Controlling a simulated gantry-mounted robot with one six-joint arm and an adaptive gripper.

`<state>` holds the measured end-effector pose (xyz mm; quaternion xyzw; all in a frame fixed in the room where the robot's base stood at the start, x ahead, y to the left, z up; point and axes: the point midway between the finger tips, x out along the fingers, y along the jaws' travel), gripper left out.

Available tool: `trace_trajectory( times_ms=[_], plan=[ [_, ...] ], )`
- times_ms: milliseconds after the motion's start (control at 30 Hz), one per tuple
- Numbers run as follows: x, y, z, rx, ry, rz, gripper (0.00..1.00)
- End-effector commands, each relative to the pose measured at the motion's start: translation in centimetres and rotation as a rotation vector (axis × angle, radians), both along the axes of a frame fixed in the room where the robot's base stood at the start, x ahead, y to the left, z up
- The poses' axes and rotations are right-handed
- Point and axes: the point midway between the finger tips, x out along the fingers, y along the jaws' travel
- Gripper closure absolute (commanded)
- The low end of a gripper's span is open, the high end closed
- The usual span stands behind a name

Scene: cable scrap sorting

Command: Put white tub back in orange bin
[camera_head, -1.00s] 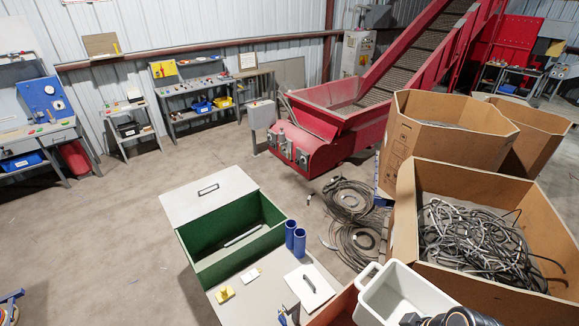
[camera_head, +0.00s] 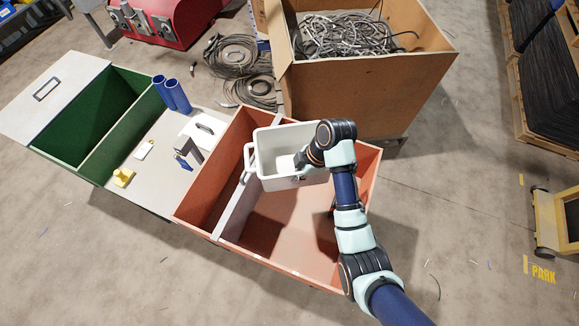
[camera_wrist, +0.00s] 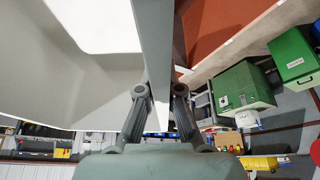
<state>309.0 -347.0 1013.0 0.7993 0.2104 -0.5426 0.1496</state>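The white tub (camera_head: 265,148), an open box with a looped handle (camera_head: 249,157) on its left, is over the back part of the orange bin (camera_head: 285,240). I cannot tell whether it hangs above the bin floor or rests in it. My gripper (camera_head: 302,160) reaches the tub's right side from above. In the wrist view, the fingers of my gripper (camera_wrist: 158,95) straddle the tub's wall (camera_wrist: 154,45) and appear closed on it. The tub's inside is at left, and the orange bin (camera_wrist: 215,28) shows at right. The tub's underside is hidden.
A grey divider (camera_head: 238,205) splits the orange bin. A green bin (camera_head: 118,125) stands beyond. A cardboard box (camera_head: 365,95) of cables stands behind.

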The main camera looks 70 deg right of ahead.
Motion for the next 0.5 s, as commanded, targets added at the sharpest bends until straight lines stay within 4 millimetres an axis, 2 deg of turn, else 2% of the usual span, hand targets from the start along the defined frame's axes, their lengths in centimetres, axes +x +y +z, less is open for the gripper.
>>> trace_trajectory(
  times_ms=[33, 200, 333, 400, 500],
  plan=[
    [-0.3, 0.0, -5.4, 0.002, 0.0, 0.026, 1.0],
    [-1.3, 0.2, -14.5, 0.001, -0.007, 0.13, 1.0],
    [-1.8, 0.3, -19.4, 0.0, -0.015, 0.193, 1.0],
    [-2.0, 0.4, -20.9, 0.0, -0.018, 0.216, 1.0],
    [-2.2, 0.4, -22.0, 0.0, -0.02, 0.237, 1.0]
  ],
)
